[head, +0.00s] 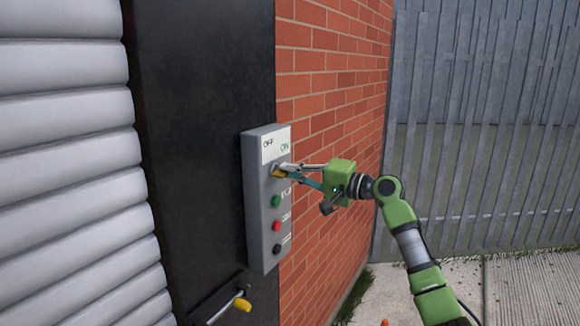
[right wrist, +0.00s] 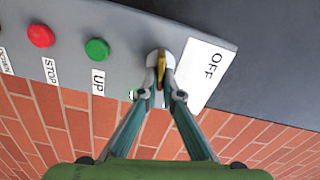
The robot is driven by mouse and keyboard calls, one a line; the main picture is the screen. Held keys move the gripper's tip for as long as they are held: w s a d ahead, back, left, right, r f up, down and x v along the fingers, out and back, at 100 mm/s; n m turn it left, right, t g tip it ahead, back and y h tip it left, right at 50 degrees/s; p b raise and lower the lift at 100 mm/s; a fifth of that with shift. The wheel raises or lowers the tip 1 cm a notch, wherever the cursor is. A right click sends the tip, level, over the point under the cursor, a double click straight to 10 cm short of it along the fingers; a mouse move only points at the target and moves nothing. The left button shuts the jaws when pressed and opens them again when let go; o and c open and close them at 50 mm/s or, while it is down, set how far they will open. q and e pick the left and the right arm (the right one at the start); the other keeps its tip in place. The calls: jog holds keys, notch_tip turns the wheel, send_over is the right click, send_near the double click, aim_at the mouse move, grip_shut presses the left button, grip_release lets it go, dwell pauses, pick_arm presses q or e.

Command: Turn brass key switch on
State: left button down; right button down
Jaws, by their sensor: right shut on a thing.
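The brass key (head: 277,173) sits in its round switch near the top of a grey control box, just below a white label (head: 270,146) reading OFF at left and ON at right. My right gripper (head: 285,169) reaches in from the right and is shut on the key. The right wrist view shows the brass key (right wrist: 161,66) between the fingertips (right wrist: 162,88). The key's exact turn is hard to tell. My left gripper is out of view.
The control box (head: 258,220) has a green (head: 276,201), a red (head: 276,226) and a black button (head: 277,248) below the key. A roller shutter (head: 65,170) is left, a brick wall (head: 335,90) right. Paving at lower right is open.

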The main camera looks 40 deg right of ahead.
jog(key=shift+d+m+p, duration=0.1)
jog(key=shift+m+p, duration=0.45)
jog(key=shift+m, duration=0.65)
jog(key=shift+f, duration=0.1)
jog(key=c, duration=2.2)
grip_release()
jog(key=v, duration=1.2)
jog(key=shift+f, duration=0.15)
